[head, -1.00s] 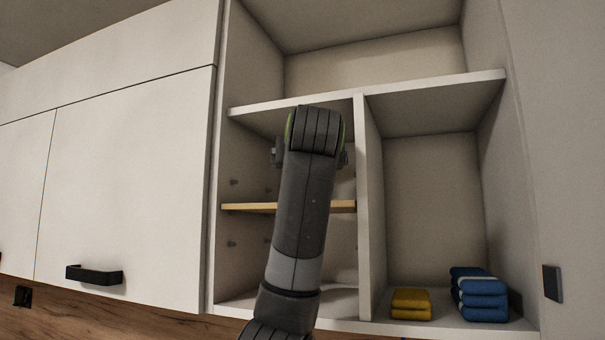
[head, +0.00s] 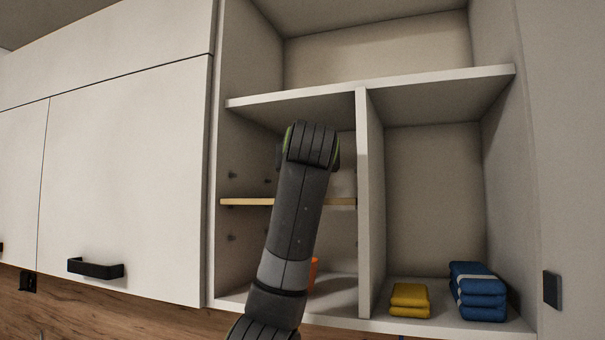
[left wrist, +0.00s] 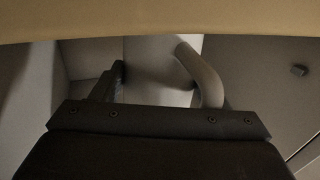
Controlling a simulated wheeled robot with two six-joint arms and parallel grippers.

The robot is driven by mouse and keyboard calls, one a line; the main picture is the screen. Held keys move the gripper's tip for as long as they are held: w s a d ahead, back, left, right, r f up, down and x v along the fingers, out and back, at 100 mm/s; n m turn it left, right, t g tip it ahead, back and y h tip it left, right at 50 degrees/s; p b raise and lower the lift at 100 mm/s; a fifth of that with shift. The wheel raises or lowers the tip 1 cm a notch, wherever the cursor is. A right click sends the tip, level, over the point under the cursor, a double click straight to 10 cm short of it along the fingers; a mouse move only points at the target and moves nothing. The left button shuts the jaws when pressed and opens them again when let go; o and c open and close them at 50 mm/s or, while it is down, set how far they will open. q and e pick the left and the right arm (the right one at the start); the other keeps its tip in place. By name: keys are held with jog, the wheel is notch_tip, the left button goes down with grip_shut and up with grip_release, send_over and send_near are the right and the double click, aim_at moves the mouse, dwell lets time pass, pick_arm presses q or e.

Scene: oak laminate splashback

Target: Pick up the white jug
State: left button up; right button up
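A pale curved bar (left wrist: 205,78), looking like the handle of the white jug, stands close in front of my left gripper in the left wrist view. In the head view a pale patch that may be the jug (head: 343,184) shows beside my arm, above the wooden shelf (head: 245,202); my arm hides the rest. My left gripper (left wrist: 160,82) shows one dark finger left of the middle, apart from the handle. Its other finger is hidden, seemingly behind the handle. The gripper looks open, with nothing held. My right gripper is out of view.
An orange thing (head: 313,274) stands partly hidden on the cabinet floor below the shelf. An upright divider (head: 364,200) bounds this compartment on the right. Beyond it lie folded yellow cloths (head: 410,299) and blue cloths (head: 478,290). A closed door (head: 130,190) is at left.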

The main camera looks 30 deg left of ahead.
pick_arm(q)
jog(key=c, duration=0.5)
jog(key=shift+r, duration=0.1)
jog(key=shift+c, duration=0.4)
jog(key=shift+r, duration=0.1)
